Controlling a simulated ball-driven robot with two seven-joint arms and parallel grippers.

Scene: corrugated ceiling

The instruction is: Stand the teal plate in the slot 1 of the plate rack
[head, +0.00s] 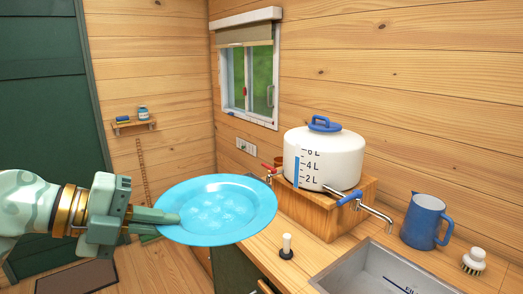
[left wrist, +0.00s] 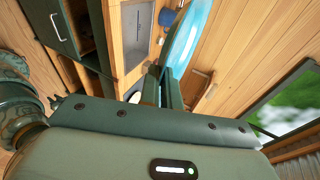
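The teal plate (head: 222,208) is a wide, shallow, light-blue disc held in the air in the middle of the head view. Its inside faces up and toward me. My left gripper (head: 172,217) is shut on its left rim. In the left wrist view the plate (left wrist: 184,42) stands out beyond the fingers (left wrist: 170,88), seen nearly edge-on. No plate rack can be made out in either view. My right gripper is not in view.
The wooden counter (head: 262,255) lies right of and beyond the plate.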

